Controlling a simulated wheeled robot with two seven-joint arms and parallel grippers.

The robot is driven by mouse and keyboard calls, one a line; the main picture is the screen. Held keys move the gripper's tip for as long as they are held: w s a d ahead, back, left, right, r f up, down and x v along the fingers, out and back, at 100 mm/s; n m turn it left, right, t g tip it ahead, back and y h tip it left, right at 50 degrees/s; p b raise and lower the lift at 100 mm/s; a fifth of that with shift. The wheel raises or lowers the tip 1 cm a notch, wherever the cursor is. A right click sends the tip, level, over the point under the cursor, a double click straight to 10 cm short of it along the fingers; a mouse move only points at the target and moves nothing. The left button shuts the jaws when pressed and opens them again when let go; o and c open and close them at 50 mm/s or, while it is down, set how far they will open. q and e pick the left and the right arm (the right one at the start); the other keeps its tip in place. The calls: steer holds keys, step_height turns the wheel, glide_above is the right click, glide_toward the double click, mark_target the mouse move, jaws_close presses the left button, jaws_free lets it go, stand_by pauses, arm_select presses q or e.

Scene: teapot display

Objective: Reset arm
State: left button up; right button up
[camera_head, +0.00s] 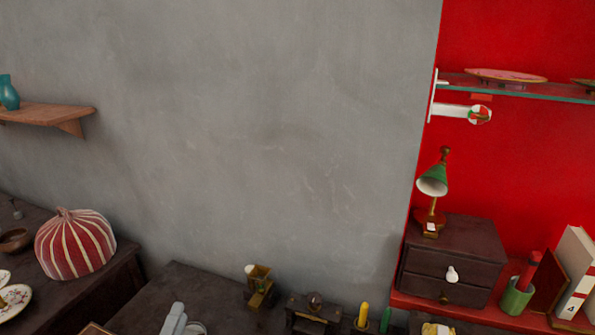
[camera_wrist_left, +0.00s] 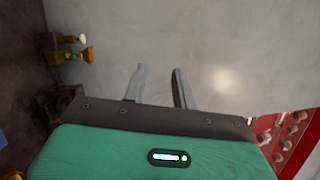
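My left gripper (camera_head: 178,317) shows only in part at the bottom edge of the head view, in front of the dark table. In the left wrist view its two grey fingers (camera_wrist_left: 159,72) stand apart with nothing between them, and the plain grey wall shows in the gap. It touches nothing that I can see. My right gripper is in neither view.
A dark table (camera_head: 165,290) holds a small brass grinder (camera_head: 260,287). At right are a dark drawer box (camera_head: 450,262) with a green lamp (camera_head: 433,183) and a glass shelf (camera_head: 530,90).

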arm_select(q)
steer(key=s+a+f+n+g+y, duration=0.2)
steer(key=s+f+n+g, duration=0.25)
steer(key=f+n, duration=0.25)
steer(key=s+a+f+n+g+y, duration=0.2)
steer(key=s+a+f+n+g, duration=0.1)
steer(key=f+n+g, duration=0.3)
steer(key=s+d+f+n+g+h, duration=0.35)
steer(key=s+f+n+g, duration=0.2)
steer(key=s+f, duration=0.5)
step_height(320, 180, down, 27)
steer(key=s+g+p, duration=0.2)
steer(key=s+a+f+p, duration=0.1)
steer(key=s+a+f, duration=0.1)
steer(key=s+f, duration=1.6)
steer(key=shift+s+a+f+m+g+y, duration=0.35)
steer(key=shift+s+g+y, duration=0.1)
steer(key=shift+s, duration=0.4)
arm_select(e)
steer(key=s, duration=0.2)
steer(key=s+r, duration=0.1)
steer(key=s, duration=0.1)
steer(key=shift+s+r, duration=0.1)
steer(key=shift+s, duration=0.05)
